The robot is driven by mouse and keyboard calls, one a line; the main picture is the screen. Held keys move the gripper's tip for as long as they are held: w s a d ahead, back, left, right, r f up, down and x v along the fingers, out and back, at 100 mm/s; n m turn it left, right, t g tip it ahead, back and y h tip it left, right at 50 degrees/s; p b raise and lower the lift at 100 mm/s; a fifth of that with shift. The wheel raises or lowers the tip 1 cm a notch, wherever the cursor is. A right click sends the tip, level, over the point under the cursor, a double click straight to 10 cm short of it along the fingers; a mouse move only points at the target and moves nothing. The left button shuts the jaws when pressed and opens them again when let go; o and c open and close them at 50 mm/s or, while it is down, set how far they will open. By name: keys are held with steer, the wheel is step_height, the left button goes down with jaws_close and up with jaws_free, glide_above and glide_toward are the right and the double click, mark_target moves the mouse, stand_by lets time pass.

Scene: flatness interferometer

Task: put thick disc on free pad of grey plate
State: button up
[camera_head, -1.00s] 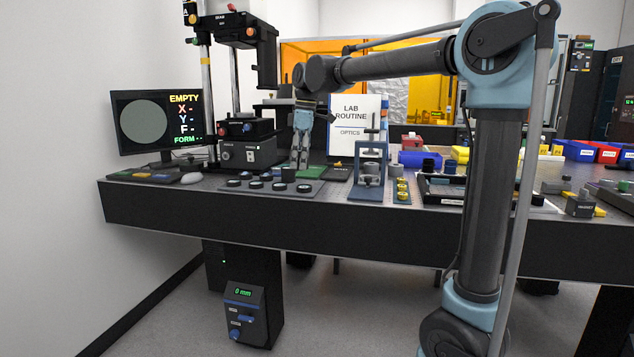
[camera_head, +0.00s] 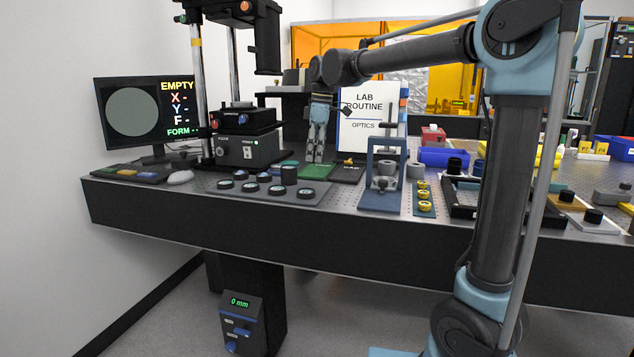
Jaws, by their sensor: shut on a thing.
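The grey plate (camera_head: 240,195) lies near the front edge of the bench in the head view, with several low, dark round pieces with pale centres on it. A taller black cylinder (camera_head: 289,175) stands at its back right. I cannot tell pads from discs there, nor which pad is free. I cannot clearly identify the thick disc.
A blue stand (camera_head: 382,200) with a clamp and a strip of yellow pieces (camera_head: 424,197) stand right of the plate. Behind are a black instrument (camera_head: 250,150) and the LAB ROUTINE sign (camera_head: 362,122). A monitor (camera_head: 135,115) reading EMPTY stands left. My arm's lower links cover part of the bench.

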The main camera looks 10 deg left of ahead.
mark_target(314, 186)
steer(key=shift+f, duration=4)
steer(key=o, duration=1.4)
steer(key=shift+f, duration=0.1)
steer(key=r, duration=0.4)
steer(key=d+r, duration=0.1)
steer(key=r, duration=0.7)
steer(key=shift+d, duration=0.25)
